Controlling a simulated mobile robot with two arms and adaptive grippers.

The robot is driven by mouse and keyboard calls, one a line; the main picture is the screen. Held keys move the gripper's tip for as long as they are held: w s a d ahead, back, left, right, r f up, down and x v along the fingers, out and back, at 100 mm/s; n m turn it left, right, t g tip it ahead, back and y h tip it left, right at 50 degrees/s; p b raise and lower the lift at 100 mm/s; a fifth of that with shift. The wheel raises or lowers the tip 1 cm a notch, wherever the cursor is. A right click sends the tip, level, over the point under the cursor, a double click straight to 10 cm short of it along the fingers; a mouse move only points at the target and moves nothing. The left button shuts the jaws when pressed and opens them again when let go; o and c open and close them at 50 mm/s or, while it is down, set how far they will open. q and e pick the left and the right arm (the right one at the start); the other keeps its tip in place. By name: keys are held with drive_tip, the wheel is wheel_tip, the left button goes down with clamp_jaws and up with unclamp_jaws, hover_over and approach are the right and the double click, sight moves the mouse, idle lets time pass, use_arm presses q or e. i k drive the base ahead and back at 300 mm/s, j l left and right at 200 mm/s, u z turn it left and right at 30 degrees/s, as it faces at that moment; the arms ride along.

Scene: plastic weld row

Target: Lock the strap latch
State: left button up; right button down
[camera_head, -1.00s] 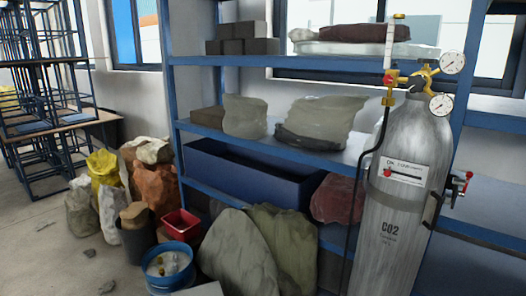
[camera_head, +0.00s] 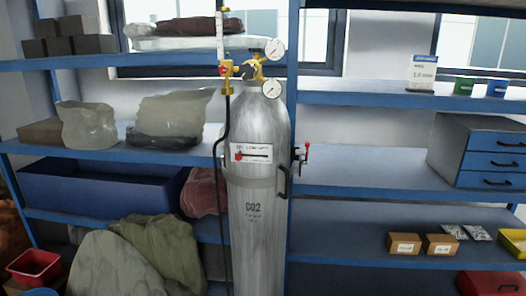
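A tall grey CO2 cylinder (camera_head: 256,240) stands upright in front of the blue shelving, near the middle of the view. A strap (camera_head: 207,185) runs around its upper body. On the cylinder's right side is a small latch (camera_head: 301,155) with a red-tipped handle, and a dark curved handle sits just below it. A white label with a red pointer (camera_head: 251,153) is on the cylinder's front. Whether the latch is locked cannot be told at this size. Neither of my grippers is in view.
Brass regulator and two gauges (camera_head: 273,50) top the cylinder, with a black hose down its left side. Blue shelves (camera_head: 370,187) stand behind. A drawer unit (camera_head: 490,152) and small boxes (camera_head: 404,244) are right; sacks (camera_head: 115,262) and a red bin (camera_head: 35,267) lower left.

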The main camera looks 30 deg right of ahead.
sight(306, 153)
drive_tip(key=l+z, duration=0.1)
drive_tip(key=z, duration=1.05)
